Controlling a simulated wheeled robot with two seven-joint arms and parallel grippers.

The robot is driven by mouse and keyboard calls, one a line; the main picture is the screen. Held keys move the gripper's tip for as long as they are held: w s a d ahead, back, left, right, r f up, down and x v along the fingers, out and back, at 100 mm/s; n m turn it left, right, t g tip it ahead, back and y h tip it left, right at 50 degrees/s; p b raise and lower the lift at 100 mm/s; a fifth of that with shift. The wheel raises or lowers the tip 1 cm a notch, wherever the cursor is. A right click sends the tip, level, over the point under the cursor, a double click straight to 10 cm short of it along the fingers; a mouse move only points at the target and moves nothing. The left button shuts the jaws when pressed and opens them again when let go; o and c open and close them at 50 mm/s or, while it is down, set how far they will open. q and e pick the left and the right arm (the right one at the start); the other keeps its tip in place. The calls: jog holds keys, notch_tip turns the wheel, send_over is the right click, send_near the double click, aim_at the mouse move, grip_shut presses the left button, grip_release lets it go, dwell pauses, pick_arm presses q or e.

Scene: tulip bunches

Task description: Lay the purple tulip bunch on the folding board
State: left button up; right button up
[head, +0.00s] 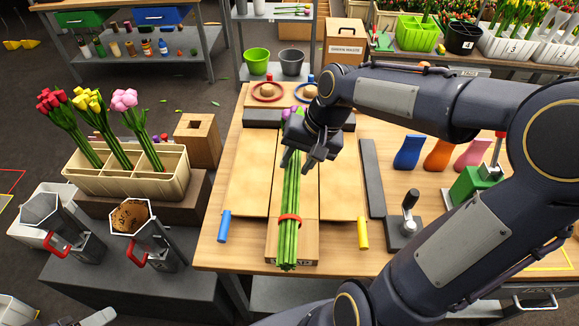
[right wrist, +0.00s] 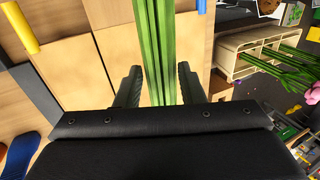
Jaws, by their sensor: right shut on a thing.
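The purple tulip bunch (head: 290,190) has long green stems with a red band. It runs lengthwise along the middle panel of the wooden folding board (head: 250,185), stem ends toward me; its heads are mostly hidden by my right gripper. I cannot tell whether it touches the board. My right gripper (head: 308,160) is shut on the stems just below the heads. In the right wrist view the stems (right wrist: 158,50) pass between its fingers (right wrist: 158,88). A grey tip at the bottom left of the head view may be my left gripper (head: 95,318); its jaws do not show.
A blue handle (head: 224,226) and a yellow handle (head: 363,234) flank the board's near end. A divided planter (head: 120,183) with red, yellow and pink bunches stands left. A lever device (head: 404,225) and a green stamp press (head: 474,185) stand right.

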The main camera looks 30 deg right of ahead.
jog(key=w+d, duration=0.1)
jog(key=w+f, duration=0.1)
jog(key=w+d+f, duration=0.1)
jog(key=w, duration=0.1)
jog(key=shift+d+p, duration=0.3)
jog(key=shift+p, duration=0.1)
jog(key=w+d+f, duration=0.1)
jog(key=f, duration=0.2)
jog(key=w+d+f, duration=0.1)
jog(key=w+f, duration=0.1)
jog(key=f, duration=0.1)
jog(key=w+d+f+p, duration=0.1)
jog(key=f, duration=0.2)
jog(key=shift+w+f, duration=0.15)
jog(key=shift+w, duration=0.1)
jog(key=shift+f, duration=0.1)
jog(key=o, duration=1.2)
